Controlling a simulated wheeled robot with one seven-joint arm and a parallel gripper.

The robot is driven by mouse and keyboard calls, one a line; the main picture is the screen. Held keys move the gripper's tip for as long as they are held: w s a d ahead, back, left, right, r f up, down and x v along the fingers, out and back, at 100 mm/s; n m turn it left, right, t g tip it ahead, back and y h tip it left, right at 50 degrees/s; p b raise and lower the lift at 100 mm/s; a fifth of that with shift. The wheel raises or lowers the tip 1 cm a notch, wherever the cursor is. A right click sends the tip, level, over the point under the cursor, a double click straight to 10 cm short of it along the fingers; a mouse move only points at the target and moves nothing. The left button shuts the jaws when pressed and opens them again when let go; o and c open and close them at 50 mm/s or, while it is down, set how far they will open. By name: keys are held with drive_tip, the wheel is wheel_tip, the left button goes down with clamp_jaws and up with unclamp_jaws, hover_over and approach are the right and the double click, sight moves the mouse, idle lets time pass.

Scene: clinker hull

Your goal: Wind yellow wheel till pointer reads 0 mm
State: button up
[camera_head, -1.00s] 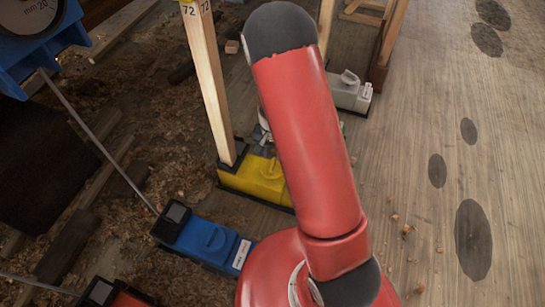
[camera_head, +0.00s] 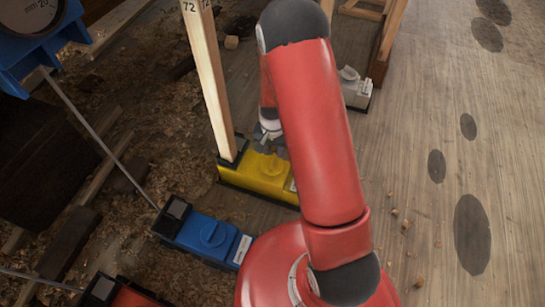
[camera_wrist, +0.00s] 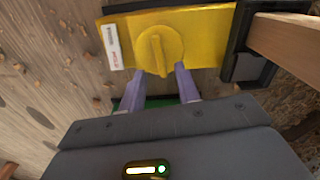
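The yellow wheel (camera_wrist: 160,50) is a round knob with a raised bar across it, on top of a yellow box (camera_wrist: 215,30). In the head view the yellow wheel (camera_head: 272,163) shows just beyond my arm. In the head view my gripper (camera_head: 268,140) is partly hidden by my arm. No pointer or scale for the yellow box can be made out.
A wooden post (camera_head: 207,80) marked 72 rises from the yellow box's left end. A blue box (camera_head: 205,237) with a rod to a blue-framed dial (camera_head: 30,20) is at left. A red box (camera_head: 125,295) and a white box (camera_head: 355,90) stand nearby.

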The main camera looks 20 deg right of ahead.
sight(273, 160)
wheel_tip(273, 160, down, 5)
drive_tip(key=shift+f+b, duration=0.1)
drive_tip(key=shift+b, duration=0.2)
clamp_jaws()
